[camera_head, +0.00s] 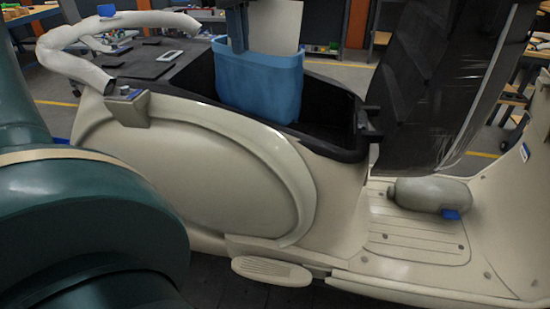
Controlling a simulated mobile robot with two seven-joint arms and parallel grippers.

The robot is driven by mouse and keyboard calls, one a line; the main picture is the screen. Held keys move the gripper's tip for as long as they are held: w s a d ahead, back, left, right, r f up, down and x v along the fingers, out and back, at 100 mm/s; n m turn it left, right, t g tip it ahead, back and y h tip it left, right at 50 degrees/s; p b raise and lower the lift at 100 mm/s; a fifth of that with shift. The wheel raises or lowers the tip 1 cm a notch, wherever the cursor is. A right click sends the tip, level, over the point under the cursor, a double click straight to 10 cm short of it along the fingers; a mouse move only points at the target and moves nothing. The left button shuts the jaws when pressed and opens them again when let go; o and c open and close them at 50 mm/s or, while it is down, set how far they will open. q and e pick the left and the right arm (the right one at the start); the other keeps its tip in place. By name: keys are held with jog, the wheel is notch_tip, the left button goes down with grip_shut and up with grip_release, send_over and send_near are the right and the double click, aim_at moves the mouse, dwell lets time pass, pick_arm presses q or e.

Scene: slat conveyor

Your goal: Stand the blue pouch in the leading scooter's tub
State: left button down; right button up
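The blue pouch (259,88) is upright, with its lower part inside the scooter's open black tub (347,153). A pale card or sheet stands up out of the pouch's top. The near wall of the tub hides the pouch's bottom, so I cannot tell whether it rests on the floor. My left gripper (238,47) comes down from the top edge and appears shut on the pouch's left rim; one finger shows on the near side, the other is hidden. The cream scooter (190,180) fills the middle of the view. My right gripper is not in view.
A cream handle-like tube (120,25) curves over the scooter's left end. A grey-green bottle (430,194) lies on the footboard (420,240). A dark, glossy sheet-like panel (430,80) rises right of the tub. The tub has room right of the pouch. Shelves stand behind.

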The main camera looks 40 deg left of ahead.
aim_at(243, 95)
pick_arm(q)
notch_tip(243, 95, down, 11)
jog(key=shift+r, duration=0.2)
dwell(0.4)
jog(key=shift+f, duration=0.15)
jog(key=c, duration=1.7)
grip_release()
jog(key=r, duration=1.2)
jog(key=shift+s+d+r, duration=0.1)
jog(key=shift+s+r, duration=0.05)
jog(key=shift+s, duration=0.2)
